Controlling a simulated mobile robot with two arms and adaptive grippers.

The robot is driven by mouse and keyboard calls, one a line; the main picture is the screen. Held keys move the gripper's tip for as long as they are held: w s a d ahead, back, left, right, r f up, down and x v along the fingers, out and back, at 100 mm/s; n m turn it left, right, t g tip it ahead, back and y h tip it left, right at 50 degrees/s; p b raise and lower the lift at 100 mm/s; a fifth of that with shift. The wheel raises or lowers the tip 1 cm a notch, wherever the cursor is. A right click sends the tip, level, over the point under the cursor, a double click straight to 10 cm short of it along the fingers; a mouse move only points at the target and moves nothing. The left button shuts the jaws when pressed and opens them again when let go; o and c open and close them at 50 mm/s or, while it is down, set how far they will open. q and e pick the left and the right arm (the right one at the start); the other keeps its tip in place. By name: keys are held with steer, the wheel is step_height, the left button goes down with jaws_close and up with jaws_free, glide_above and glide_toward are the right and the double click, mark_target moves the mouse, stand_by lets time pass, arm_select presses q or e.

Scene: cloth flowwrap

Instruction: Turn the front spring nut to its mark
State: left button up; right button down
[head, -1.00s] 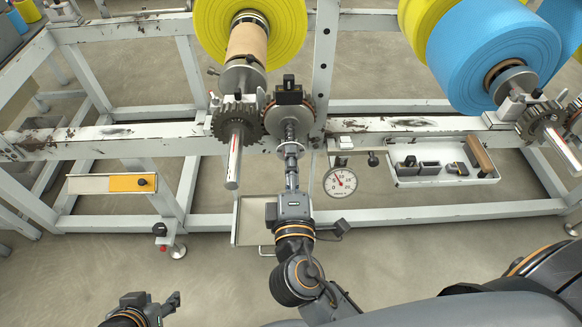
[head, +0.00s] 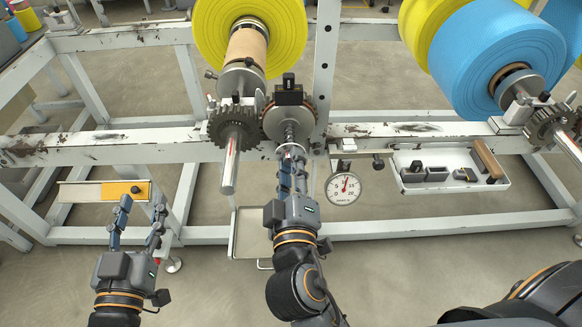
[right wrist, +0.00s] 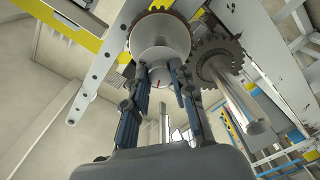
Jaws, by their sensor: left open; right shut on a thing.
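The front spring nut (head: 291,150) is a silvery round piece at the near end of the spring shaft (head: 290,132), in front of the toothed brake disc (head: 289,113). My right gripper (head: 292,158) is shut on the nut from the near side. In the right wrist view, its blue-padded fingers (right wrist: 160,82) stand either side of the grey nut (right wrist: 159,76), which carries a short red line. The fingers hide part of the nut. The round dial gauge (head: 343,189) has its red needle pointing up, slightly right. My left gripper (head: 141,207) is open and empty at lower left.
A dark gear (head: 233,127) and a protruding steel shaft (head: 229,165) are close left of the nut. A yellow roll (head: 272,55) is above. A white tray (head: 408,184) with small parts hangs right. A yellow-and-white slide plate (head: 95,193) is behind my left gripper.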

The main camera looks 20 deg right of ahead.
steer(key=shift+f, duration=0.1)
stand_by(0.3)
steer(key=c, duration=1.1)
jaws_free()
